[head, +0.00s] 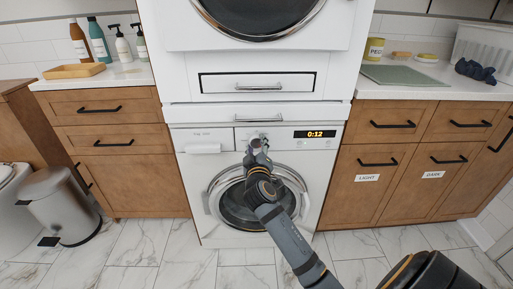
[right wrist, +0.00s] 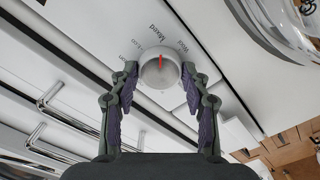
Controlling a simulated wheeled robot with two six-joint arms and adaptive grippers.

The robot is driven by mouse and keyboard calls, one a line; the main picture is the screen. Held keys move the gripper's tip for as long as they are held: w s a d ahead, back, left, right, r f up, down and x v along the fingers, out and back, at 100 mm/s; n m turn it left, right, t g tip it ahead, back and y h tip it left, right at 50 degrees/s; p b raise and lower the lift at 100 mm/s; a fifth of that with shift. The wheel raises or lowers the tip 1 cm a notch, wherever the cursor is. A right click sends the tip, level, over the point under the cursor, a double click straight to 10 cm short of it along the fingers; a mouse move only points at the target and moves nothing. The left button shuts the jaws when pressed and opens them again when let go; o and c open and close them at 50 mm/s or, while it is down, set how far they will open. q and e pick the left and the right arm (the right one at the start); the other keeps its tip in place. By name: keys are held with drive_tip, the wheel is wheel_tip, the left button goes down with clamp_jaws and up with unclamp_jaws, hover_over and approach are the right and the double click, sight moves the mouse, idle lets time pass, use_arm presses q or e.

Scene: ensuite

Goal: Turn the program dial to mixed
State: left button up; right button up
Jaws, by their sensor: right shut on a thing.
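The washing machine (head: 190,165) stands in the middle of the head view, with its control panel above the round door. The program dial (right wrist: 148,77) is a round, light grey knob with a red mark, in the upper middle of the right wrist view. The red mark points up in that picture, toward the label "Mixed" (right wrist: 156,34). Other labels, one reading "Wool" (right wrist: 183,46), lie around it. My right gripper (right wrist: 160,75) is shut on the dial, one finger on each side. In the head view my right gripper (head: 257,146) covers the dial. My left gripper is out of view.
A lit display (head: 315,134) reads 0:12 right of the dial. The detergent drawer (head: 203,148) is left of it. A dryer (head: 259,60) is stacked above. Wooden cabinets (head: 115,180) stand on both sides. A pedal bin (head: 62,205) is at left. The marble floor in front is open.

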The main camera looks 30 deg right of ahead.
drive_tip(key=shift+f, duration=0.1)
drive_tip(key=o, duration=1.2)
drive_tip(key=shift+s, duration=0.1)
drive_tip(key=v, duration=0.7)
drive_tip(key=shift+s+a, duration=0.1)
drive_tip(key=shift+s, duration=0.1)
